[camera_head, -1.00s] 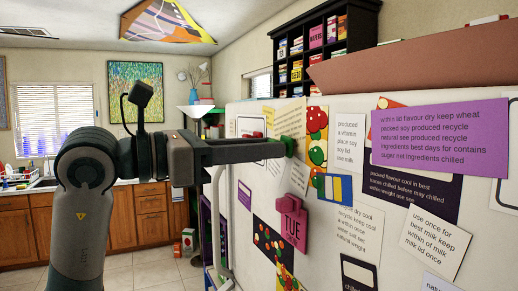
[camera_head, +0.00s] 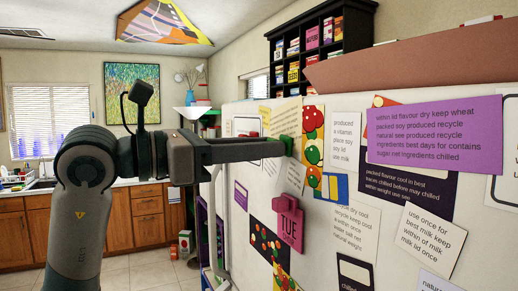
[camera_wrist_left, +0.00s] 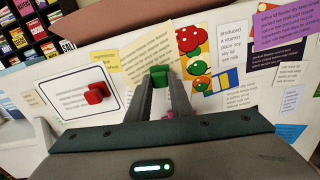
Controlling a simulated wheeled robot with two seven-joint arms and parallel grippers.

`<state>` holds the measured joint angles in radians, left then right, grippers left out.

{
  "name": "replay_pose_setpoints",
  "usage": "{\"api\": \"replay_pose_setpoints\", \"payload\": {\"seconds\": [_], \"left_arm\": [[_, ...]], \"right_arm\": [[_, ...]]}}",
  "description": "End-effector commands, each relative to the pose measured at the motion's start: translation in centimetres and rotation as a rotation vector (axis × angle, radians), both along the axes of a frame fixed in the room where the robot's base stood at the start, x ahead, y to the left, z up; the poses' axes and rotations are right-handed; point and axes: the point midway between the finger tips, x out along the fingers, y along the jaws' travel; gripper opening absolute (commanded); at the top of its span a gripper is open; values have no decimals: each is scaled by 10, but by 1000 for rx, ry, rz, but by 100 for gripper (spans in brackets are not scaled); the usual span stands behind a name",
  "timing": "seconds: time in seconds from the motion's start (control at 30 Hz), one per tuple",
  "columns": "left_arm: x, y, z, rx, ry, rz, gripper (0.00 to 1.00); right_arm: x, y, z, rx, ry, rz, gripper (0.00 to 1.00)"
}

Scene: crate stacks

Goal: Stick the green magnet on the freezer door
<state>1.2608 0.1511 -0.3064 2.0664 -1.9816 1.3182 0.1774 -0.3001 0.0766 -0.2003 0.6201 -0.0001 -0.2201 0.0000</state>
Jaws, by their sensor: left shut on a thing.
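The green magnet (camera_head: 287,144) is a small green block at the tips of my left gripper (camera_head: 284,146). The gripper is shut on it, and it also shows between the fingers in the left wrist view (camera_wrist_left: 159,76). The freezer door (camera_head: 318,226) is a white upright surface covered with papers. The magnet is in front of the door, beside a yellowish text sheet and a strip with red and green round pictures. I cannot tell whether it touches the door. My right gripper is in neither view.
A red magnet (camera_wrist_left: 97,92) is on a framed sheet left of the green one. A pink "TUE" clip (camera_head: 289,218) hangs lower on the door. A purple note (camera_head: 434,135) is to the right. A pale door handle (camera_head: 217,220) stands below my left gripper.

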Motion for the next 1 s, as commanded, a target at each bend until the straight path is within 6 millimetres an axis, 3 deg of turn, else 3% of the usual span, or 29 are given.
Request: {"api": "replay_pose_setpoints", "payload": {"seconds": [1.0], "left_arm": [[1,-1,0,0,1,0,6]], "right_arm": [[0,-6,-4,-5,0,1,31]]}}
